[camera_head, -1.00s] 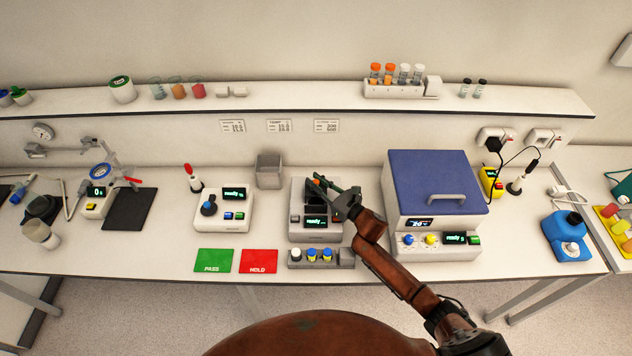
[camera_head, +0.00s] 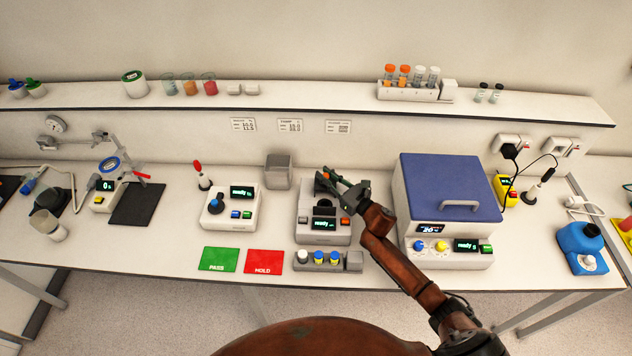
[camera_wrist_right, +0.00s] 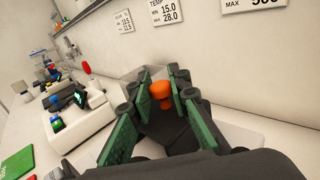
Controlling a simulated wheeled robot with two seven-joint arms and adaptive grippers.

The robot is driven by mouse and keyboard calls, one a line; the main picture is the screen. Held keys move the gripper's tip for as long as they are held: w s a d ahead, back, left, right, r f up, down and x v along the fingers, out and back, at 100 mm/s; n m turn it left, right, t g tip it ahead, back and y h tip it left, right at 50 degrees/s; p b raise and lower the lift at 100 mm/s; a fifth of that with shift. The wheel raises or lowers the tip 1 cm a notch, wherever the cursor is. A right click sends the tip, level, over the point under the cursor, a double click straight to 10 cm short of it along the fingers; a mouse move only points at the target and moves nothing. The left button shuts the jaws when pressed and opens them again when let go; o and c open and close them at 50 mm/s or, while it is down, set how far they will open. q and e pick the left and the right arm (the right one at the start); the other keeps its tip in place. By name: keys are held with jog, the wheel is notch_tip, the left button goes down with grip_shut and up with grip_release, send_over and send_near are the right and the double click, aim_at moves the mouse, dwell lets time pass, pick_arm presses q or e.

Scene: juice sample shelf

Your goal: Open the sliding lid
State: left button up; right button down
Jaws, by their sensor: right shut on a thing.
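The grey instrument (camera_head: 308,228) with a small green-lit display stands mid-bench. An orange knob (camera_head: 325,176) shows at its top; it also shows in the right wrist view (camera_wrist_right: 161,91), on a dark surface that seems to be the sliding lid (camera_wrist_right: 178,135). My right gripper (camera_head: 328,181) reaches in from the right over the instrument's top. Its green-padded fingers, also in the right wrist view (camera_wrist_right: 160,98), are shut on the orange knob from both sides. The gripper hides part of the lid, so how far it is open cannot be told. My left gripper is out of view.
A blue-lidded box (camera_head: 450,185) stands close to the right of my arm. A knobbed device (camera_head: 232,210) is at the left and a grey cup (camera_head: 279,172) behind. A vial rack (camera_head: 328,261) sits in front, beside the green (camera_head: 218,259) and red (camera_head: 263,262) mats.

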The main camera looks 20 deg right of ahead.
jog(key=c, duration=2.2)
grip_release()
jog(key=o, duration=0.4)
jog(key=shift+s, duration=0.1)
jog(key=v, duration=1.2)
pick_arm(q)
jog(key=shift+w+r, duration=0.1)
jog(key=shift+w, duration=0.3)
